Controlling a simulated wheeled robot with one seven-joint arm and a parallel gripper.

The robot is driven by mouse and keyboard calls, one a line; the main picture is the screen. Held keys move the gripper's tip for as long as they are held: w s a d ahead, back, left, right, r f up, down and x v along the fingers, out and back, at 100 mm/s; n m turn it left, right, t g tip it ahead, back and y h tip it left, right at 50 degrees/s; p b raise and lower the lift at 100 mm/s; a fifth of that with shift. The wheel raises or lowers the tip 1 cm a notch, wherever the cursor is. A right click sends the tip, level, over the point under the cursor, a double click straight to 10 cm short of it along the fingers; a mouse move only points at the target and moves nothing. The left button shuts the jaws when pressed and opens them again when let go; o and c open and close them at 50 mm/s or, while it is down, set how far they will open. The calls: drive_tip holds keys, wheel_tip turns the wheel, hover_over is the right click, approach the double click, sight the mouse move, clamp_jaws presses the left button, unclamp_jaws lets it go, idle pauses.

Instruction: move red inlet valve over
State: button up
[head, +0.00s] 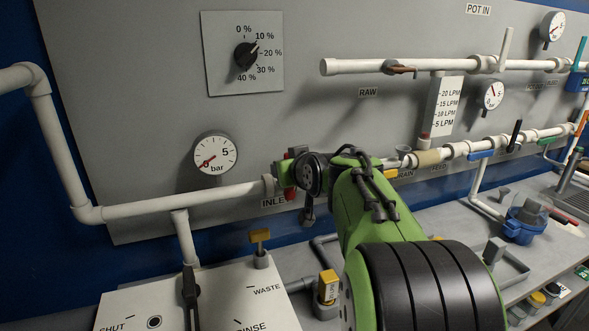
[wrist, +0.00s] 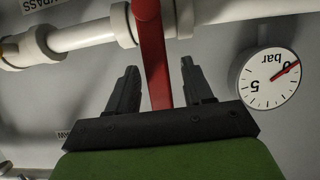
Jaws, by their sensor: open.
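The red inlet valve handle (wrist: 152,40) is a flat bar in the wrist view. It comes down from the white pipe at the top edge and lies between the two dark fingers of my gripper (wrist: 158,66). The fingers are apart, with a gap to the handle on each side, wider on the right. In the head view, my gripper (head: 285,174) is at the pipe by the INLET label.
The white inlet pipe (head: 150,206) runs along the grey panel, with a pressure gauge (head: 215,155) above it. A white box with a dark lever (head: 190,291) and yellow-handled valves (head: 260,236) stand below. More pipework lies to the right.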

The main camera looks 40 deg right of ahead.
drive_tip(key=p+v, duration=0.2)
drive_tip(key=v, duration=1.3)
drive_tip(key=shift+s, duration=0.2)
drive_tip(key=s+a+f+n+g+y+p, duration=0.1)
drive_tip(key=s+a+g+y+p, duration=0.2)
drive_tip(key=a, duration=0.4)
drive_tip(key=s+a+f+n+g+p, duration=0.1)
drive_tip(key=s+a+f+p, duration=0.1)
drive_tip(key=s+a+p, duration=0.4)
drive_tip(key=s+a+f+g+p, duration=0.2)
drive_tip(key=s+a+f+g, duration=0.1)
drive_tip(key=s, duration=0.3)
drive_tip(key=shift+a+n, duration=0.4)
drive_tip(key=shift+s+f, duration=0.1)
